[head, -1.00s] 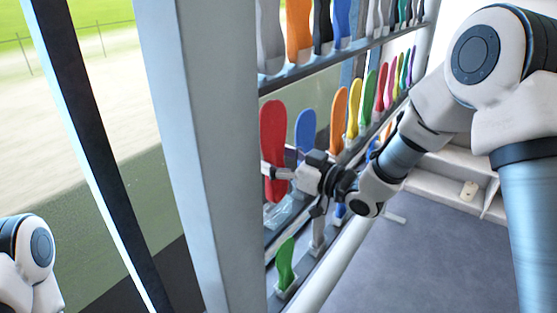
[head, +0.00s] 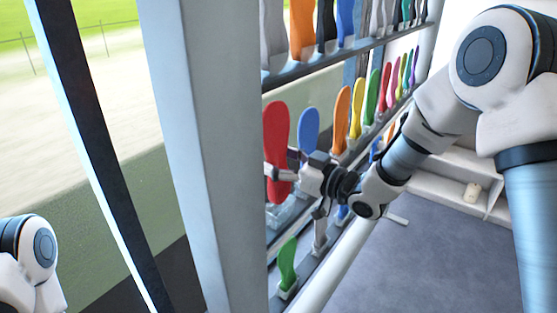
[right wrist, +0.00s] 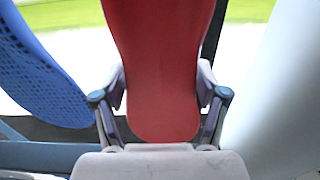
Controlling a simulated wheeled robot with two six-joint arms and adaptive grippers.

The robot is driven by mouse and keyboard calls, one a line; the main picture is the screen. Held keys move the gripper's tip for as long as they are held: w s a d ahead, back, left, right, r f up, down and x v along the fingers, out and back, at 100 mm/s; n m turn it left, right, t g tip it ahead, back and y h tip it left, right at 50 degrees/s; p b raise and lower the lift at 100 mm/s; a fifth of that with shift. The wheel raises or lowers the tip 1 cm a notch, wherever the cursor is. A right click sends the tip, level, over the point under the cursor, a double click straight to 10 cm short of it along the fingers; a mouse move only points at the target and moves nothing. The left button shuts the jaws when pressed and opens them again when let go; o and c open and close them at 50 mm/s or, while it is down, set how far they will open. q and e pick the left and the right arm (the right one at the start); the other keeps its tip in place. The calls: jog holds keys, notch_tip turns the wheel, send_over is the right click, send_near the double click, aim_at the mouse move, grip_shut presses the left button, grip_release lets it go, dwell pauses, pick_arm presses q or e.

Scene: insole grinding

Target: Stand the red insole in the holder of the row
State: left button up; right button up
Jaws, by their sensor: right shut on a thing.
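The red insole (head: 277,135) is upright at the near end of the shelf's middle row, just right of the grey post. My right gripper (head: 281,170) is shut on its lower part. In the right wrist view the red insole (right wrist: 165,60) stands between the two fingers (right wrist: 162,88), one at each side edge. A pale holder (head: 284,214) is just below the insole in the head view. I cannot tell whether the insole's lower end is inside it or above it. Only part of my left arm shows at bottom left; its gripper is out of view.
A blue insole (head: 308,130) stands close behind the red one, with orange (head: 341,118) and yellow (head: 356,108) insoles farther along. A green insole (head: 287,262) stands in the lower row. The grey post (head: 205,150) is close on the left. Open floor lies right.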

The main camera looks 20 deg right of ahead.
jog(key=shift+f, duration=0.1)
jog(key=shift+f+b, duration=0.7)
jog(key=shift+f, duration=0.15)
jog(key=shift+f+b, duration=0.75)
jog(key=shift+f, duration=0.2)
jog(key=shift+f+b, duration=0.6)
jog(key=shift+b, duration=0.1)
